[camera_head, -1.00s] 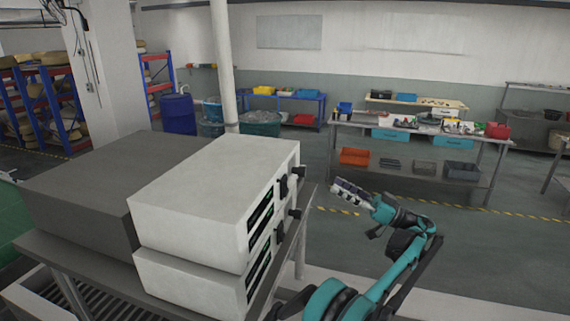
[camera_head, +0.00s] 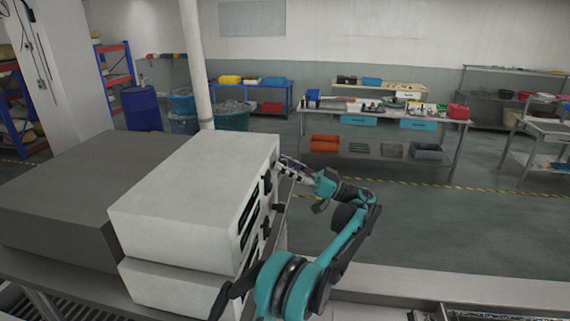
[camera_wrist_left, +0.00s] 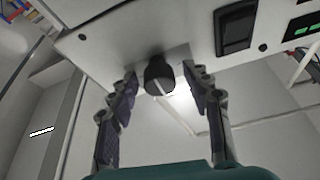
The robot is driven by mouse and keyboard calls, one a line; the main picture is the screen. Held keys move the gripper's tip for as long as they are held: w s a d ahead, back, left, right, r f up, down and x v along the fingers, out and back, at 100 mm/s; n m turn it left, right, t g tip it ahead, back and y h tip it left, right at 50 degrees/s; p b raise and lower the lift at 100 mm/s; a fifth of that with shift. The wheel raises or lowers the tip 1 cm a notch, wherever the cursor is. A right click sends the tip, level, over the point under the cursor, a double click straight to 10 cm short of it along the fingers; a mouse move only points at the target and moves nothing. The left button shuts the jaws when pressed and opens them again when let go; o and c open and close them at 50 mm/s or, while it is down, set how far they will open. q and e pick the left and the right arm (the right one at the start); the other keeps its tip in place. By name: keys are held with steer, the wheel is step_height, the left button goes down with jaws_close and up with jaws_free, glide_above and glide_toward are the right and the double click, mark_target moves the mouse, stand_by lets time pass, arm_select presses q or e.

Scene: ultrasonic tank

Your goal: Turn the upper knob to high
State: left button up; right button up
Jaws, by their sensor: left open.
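Two white box units are stacked at the left of the head view, the upper unit (camera_head: 195,195) on the lower unit (camera_head: 165,285). My left gripper (camera_head: 284,165) is at the far end of the upper unit's front face and hides the upper knob there. In the left wrist view the upper knob (camera_wrist_left: 158,72) is black and round with a pale pointer line. My left gripper (camera_wrist_left: 160,84) is open, with one finger on each side of the knob and gaps visible. The lower knob (camera_head: 281,208) sticks out below. My right gripper is not in view.
A black rocker switch (camera_wrist_left: 236,32) and green displays (camera_wrist_left: 305,25) are beside the knob on the panel. A dark grey box (camera_head: 60,195) stands left of the white units. Workbenches (camera_head: 385,118) stand farther back, with open floor before them.

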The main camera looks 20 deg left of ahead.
arm_select(q)
jaws_close()
steer(key=shift+m, duration=0.3)
steer(key=m+t+b, duration=0.2)
steer(key=m, duration=0.1)
steer(key=m+t+b, duration=0.1)
steer(key=m, duration=0.3)
steer(key=shift+t, duration=0.4)
steer(key=m+t+h, duration=0.1)
steer(key=m, duration=0.2)
steer(key=shift+m+t, duration=0.3)
steer(key=shift+m, duration=0.1)
steer(key=shift+m+t+h, duration=0.6)
steer(key=shift+m+h, duration=0.1)
steer(key=shift+m, duration=1.4)
